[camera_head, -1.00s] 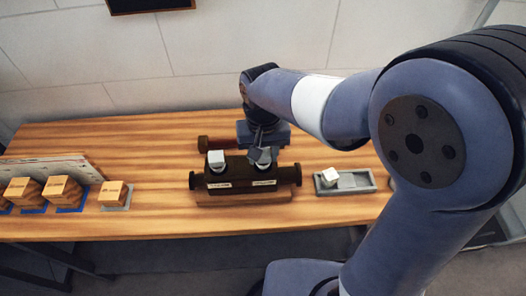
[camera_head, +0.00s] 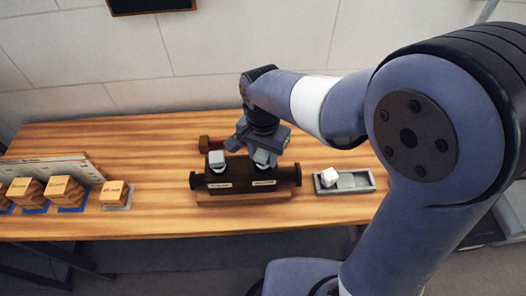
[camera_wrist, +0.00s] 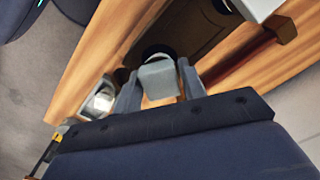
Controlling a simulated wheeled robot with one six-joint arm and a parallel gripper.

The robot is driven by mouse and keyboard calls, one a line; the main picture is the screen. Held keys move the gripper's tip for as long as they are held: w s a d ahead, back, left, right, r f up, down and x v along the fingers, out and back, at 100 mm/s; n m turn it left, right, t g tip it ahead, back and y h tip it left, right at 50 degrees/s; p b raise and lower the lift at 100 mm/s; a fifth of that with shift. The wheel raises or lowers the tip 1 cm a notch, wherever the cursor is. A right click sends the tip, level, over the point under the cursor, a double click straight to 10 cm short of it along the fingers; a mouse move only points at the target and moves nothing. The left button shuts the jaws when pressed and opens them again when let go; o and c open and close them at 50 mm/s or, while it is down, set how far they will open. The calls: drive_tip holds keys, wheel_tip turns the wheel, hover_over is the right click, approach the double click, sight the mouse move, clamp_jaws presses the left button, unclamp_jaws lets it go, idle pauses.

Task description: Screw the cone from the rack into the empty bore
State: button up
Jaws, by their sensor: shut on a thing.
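A dark brown block (camera_head: 235,182) with two labelled positions stands on the table. A pale square-headed piece (camera_head: 216,160) sits upright in its left bore. My gripper (camera_head: 261,152) is over the right bore, shut on a second pale piece, the cone. In the wrist view the cone (camera_wrist: 160,78) is between the two fingers, at a round dark opening of the block; its lower end is hidden. The left piece also shows in the wrist view (camera_wrist: 258,8). The grey rack (camera_head: 358,181) is to the right of the block and holds another pale piece (camera_head: 329,177).
Several wooden blocks (camera_head: 67,192) stand on blue and grey pads at the table's left, before a pale sheet (camera_head: 50,167). A dark red-brown part (camera_head: 208,144) lies behind the block. The table (camera_head: 150,222) is bare between the wooden blocks and the brown block.

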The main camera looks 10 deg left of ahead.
drive_tip(key=shift+m, duration=0.7)
drive_tip(key=m, duration=0.3)
drive_tip(key=shift+m, duration=0.5)
drive_tip(key=shift+m+p, duration=0.3)
drive_tip(key=shift+m, duration=0.9)
drive_tip(key=o, duration=1.9)
drive_tip(key=shift+r, duration=0.15)
